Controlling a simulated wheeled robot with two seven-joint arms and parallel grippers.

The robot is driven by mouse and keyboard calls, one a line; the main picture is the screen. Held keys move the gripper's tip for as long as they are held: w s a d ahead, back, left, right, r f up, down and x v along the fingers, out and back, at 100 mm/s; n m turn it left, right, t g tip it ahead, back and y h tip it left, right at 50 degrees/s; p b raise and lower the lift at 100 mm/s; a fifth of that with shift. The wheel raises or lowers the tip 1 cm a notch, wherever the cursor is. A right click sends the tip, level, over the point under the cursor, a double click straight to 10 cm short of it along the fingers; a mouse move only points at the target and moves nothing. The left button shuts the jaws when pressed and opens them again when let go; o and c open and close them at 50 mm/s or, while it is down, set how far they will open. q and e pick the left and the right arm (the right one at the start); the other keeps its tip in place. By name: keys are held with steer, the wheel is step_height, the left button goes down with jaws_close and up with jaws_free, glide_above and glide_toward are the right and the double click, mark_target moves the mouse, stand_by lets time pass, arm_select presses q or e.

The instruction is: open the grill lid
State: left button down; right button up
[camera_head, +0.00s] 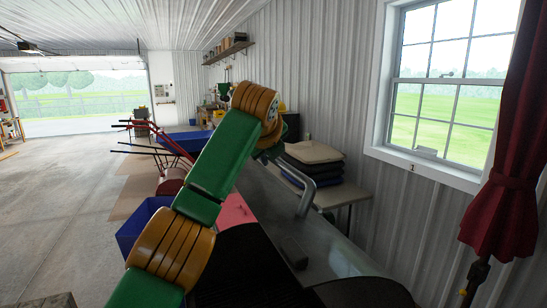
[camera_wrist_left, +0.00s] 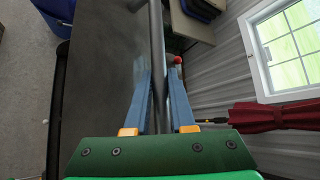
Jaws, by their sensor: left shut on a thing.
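The grill is below and right of my left arm in the head view. Its grey metal lid (camera_head: 325,250) carries a silver bar handle (camera_head: 306,196). A dark hollow (camera_head: 240,265) shows beside the lid, but the lid's exact angle is unclear. My left gripper (camera_head: 272,153) is at the far end of the handle, its fingers largely hidden by the wrist. In the left wrist view, the blue fingers of my left gripper (camera_wrist_left: 160,72) are shut around the handle bar (camera_wrist_left: 157,45), with the dark grill surface (camera_wrist_left: 100,70) to the left. My right gripper is not in view.
A table with stacked cushions (camera_head: 312,152) stands beyond the grill by the wall. A blue bin (camera_head: 140,225) stands left of my arm.

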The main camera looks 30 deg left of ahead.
arm_select(q)
steer(key=shift+f, duration=0.15)
steer(key=c, duration=0.9)
jaws_free()
steer(key=shift+w+d, duration=0.1)
steer(key=shift+d, duration=0.05)
steer(key=shift+o, duration=0.7)
steer(key=shift+w+d, duration=0.1)
steer(key=shift+d, duration=0.05)
steer(key=shift+w+d, duration=0.15)
steer(key=shift+w, duration=0.05)
steer(key=b+v, duration=0.1)
steer(key=v, duration=0.6)
steer(key=shift+s+d+b, duration=0.1)
steer(key=shift+d+b, duration=0.1)
steer(key=shift+b, duration=0.2)
steer(key=shift+a, duration=0.1)
steer(key=shift+a, duration=0.15)
